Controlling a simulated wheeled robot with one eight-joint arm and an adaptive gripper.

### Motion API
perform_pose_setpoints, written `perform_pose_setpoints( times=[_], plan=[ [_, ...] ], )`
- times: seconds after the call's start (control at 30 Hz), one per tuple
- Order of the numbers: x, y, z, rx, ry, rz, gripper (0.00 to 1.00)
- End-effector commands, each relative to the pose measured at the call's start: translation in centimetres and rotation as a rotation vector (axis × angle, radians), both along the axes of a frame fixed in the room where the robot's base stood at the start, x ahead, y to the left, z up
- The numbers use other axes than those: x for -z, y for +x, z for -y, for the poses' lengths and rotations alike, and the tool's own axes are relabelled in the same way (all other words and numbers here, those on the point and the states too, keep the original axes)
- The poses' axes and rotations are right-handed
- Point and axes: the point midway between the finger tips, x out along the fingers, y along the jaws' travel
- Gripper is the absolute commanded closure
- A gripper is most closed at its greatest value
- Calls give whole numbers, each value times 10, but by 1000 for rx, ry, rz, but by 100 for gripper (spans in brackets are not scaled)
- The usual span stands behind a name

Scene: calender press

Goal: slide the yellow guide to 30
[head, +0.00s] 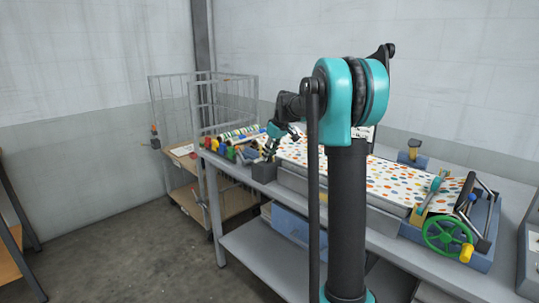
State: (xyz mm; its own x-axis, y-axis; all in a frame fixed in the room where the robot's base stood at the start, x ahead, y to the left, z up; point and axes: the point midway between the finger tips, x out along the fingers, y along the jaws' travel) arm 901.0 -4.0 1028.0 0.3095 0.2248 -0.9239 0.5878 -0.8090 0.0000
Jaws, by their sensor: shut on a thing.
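My gripper (270,151) is small and dark in the head view, low at the left end of the patterned sheet (390,183). It is shut on a small part there, just above a dark grey block (264,172). The fingers and the small scale hide what the part is. I cannot tell for sure which yellow piece is the guide. A yellow piece (418,213) stands under a teal-knobbed lever at the sheet's right end. Another yellow piece (406,158) is at the sheet's far edge. No scale number, including 30, is readable.
The grey bench (222,165) carries a blue-based press with a green handwheel (447,237) at right. Several colourful rolls (236,141) lie left of my gripper. A wire cage trolley (170,110) stands behind the bench's left end. The floor at left is clear.

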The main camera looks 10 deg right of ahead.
Motion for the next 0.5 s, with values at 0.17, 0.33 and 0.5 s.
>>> perform_pose_setpoints(
  times=[0.17, 0.33, 0.5],
  plan=[
    [0, 0, 0, 0, 0, 0, 100],
    [0, 8, 12, 2, 0, 0, 100],
    [0, 28, 38, 4, 1, 0, 100]
  ],
)
